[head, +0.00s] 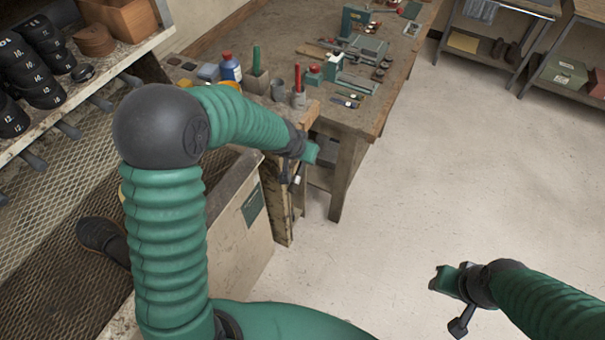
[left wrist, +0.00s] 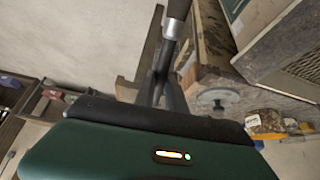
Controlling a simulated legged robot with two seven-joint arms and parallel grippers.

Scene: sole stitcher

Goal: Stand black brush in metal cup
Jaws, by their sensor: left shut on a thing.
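My left gripper (head: 300,160) hangs beside the near end of the workbench, below its top. In the left wrist view the left gripper's fingers (left wrist: 163,88) are shut on a slim thing with a dark handle and a grey band, which looks like the black brush (left wrist: 178,9). Its bristles cannot be made out. A small grey metal cup (head: 278,90) stands upright on the bench's near corner, above and left of the left gripper. My right gripper (head: 452,292) is over open floor at lower right; its jaw opening is unclear.
Beside the cup are a holder with a red handle (head: 299,97), a block with a green handle (head: 256,80) and a blue bottle (head: 230,68). Tools cover the workbench (head: 372,118) farther back. A shelf of black lasts (head: 40,60) stands left.

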